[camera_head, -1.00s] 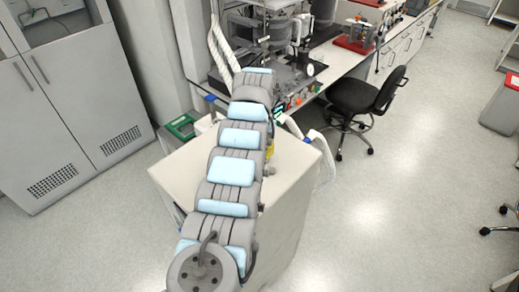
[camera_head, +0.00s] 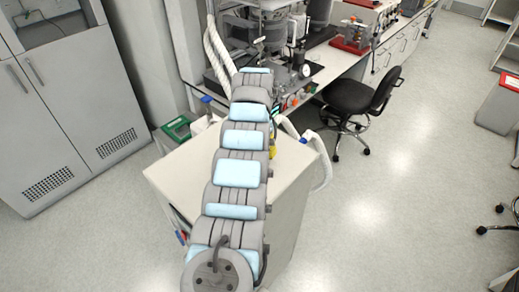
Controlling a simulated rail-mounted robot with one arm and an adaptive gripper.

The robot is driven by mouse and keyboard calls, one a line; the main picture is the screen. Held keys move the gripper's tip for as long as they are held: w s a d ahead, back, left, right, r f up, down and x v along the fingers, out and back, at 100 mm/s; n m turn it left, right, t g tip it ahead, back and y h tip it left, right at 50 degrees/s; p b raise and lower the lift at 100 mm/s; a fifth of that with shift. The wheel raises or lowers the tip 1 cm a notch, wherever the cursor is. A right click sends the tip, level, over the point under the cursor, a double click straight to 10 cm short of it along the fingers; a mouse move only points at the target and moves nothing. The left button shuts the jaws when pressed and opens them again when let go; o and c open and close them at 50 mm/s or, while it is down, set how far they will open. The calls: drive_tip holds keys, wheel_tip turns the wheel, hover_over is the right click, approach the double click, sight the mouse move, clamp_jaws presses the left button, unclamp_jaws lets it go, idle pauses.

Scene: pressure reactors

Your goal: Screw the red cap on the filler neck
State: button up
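My arm, grey with light-blue pads, runs from the bottom middle of the head view up to the reactor bench. My gripper is not visible; the far end of the arm hides whatever lies beyond and below it. I cannot make out the red cap or the filler neck. Small red and orange parts (camera_head: 291,99) show on the front of the reactor equipment (camera_head: 303,70), just right of the arm's far end, but they are too small to identify.
A white cabinet (camera_head: 176,178) stands under my arm, with a green tray (camera_head: 177,129) beside it. White hoses hang at its right. A black chair (camera_head: 350,97) stands right of the bench. Grey cupboards (camera_head: 62,100) fill the left. The floor at right is mostly clear.

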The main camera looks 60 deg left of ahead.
drive_tip(key=n+b, duration=0.2)
drive_tip(key=n, duration=0.3)
drive_tip(key=shift+f+n, duration=0.1)
drive_tip(key=shift+n, duration=0.2)
drive_tip(key=n, duration=0.4)
drive_tip(key=shift+b, duration=0.3)
drive_tip(key=n, duration=0.4)
drive_tip(key=shift+n, duration=0.4)
drive_tip(key=n, duration=0.5)
drive_tip(key=shift+c, duration=0.3)
